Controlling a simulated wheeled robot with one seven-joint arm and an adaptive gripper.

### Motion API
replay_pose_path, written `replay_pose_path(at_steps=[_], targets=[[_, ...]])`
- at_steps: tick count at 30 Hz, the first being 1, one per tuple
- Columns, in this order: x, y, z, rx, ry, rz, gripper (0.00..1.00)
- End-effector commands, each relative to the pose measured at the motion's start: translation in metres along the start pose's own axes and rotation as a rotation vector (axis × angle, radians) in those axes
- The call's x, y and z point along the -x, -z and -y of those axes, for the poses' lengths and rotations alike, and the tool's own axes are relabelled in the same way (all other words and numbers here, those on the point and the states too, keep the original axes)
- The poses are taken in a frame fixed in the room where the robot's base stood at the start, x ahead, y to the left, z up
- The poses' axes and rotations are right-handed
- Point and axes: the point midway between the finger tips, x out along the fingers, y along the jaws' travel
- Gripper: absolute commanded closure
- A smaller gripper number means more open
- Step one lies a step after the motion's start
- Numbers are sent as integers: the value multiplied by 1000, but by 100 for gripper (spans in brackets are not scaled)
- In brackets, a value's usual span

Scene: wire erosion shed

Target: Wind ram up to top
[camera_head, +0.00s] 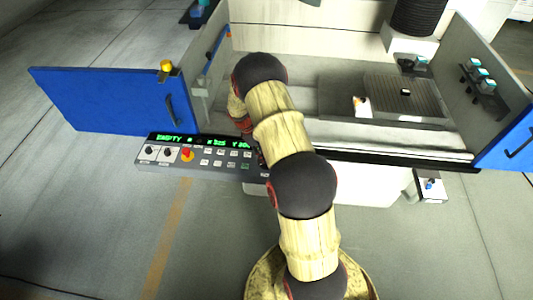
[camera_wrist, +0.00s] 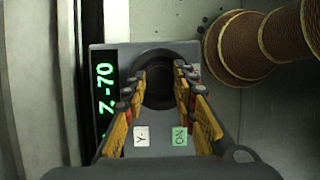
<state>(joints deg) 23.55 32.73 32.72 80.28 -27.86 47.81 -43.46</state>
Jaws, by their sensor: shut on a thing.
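In the wrist view a round black knob (camera_wrist: 158,92) sits on a grey panel beside a display (camera_wrist: 106,88) with green text reading "Z -70". My gripper (camera_wrist: 160,72) is shut on this knob, with its yellow and dark fingers on either side of it. In the head view the control panel (camera_head: 205,157) hangs at the front of the machine, and my arm covers its right end, hiding the knob and the gripper. A dark ribbed cylinder (camera_head: 418,14) stands above the machine's tank; I cannot tell whether it is the ram.
A blue door (camera_head: 100,100) stands open at left, with a yellow-topped part (camera_head: 166,66) on its edge. A red stop button (camera_head: 187,155) is on the panel. The tank holds a dark ribbed block (camera_head: 405,98). Another blue panel (camera_head: 508,138) is at right. The floor in front is clear.

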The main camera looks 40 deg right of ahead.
Motion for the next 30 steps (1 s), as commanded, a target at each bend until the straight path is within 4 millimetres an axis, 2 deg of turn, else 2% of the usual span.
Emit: replay_pose_path(at_steps=[18,30], targets=[[0,-1,4,514,-214,-1,98],[0,-1,4,696,-290,-1,98]])
